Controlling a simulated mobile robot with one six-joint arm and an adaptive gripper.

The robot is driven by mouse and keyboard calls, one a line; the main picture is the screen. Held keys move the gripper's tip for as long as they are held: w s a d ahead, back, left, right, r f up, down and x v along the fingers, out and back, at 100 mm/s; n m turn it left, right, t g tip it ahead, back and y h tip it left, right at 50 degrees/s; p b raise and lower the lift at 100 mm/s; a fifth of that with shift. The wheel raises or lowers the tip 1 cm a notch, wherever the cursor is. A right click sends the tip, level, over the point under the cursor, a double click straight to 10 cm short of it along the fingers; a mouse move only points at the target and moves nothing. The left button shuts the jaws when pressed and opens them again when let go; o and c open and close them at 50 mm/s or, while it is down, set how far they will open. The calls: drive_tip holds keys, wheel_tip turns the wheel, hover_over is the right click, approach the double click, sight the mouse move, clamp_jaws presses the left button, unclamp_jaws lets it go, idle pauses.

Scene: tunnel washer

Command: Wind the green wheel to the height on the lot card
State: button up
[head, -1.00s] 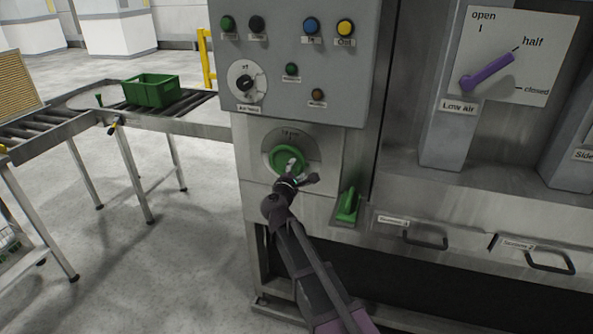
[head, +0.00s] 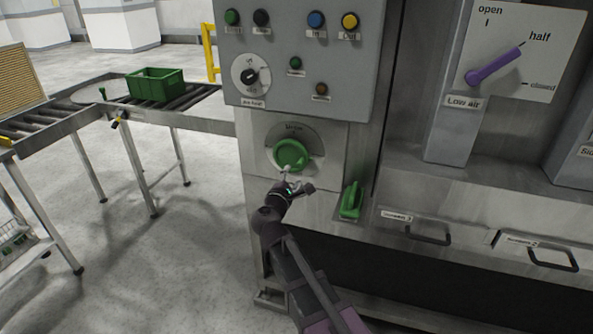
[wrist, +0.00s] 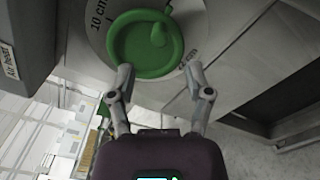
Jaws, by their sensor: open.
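The green wheel (head: 291,155) sits on a round pale dial on the grey machine's front, below the button panel. In the wrist view the wheel (wrist: 145,43) shows a raised green knob on its face. The dial (wrist: 97,28) reads "10 cm" at its left; another mark at lower right is partly hidden. My gripper (head: 290,174) is just below the wheel. In the wrist view my gripper (wrist: 160,74) is open, its fingers spread near the wheel's lower edge with nothing gripped between them. I cannot make out a lot card.
The button panel (head: 297,60) juts out above the wheel. A green handle (head: 351,200) stands right of my gripper. Drawer handles (head: 428,235) lie further right. A purple lever (head: 495,66) points to "half". A green crate (head: 155,86) sits on the roller conveyor at left.

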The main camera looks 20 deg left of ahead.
drive_tip(key=shift+s, duration=2.25)
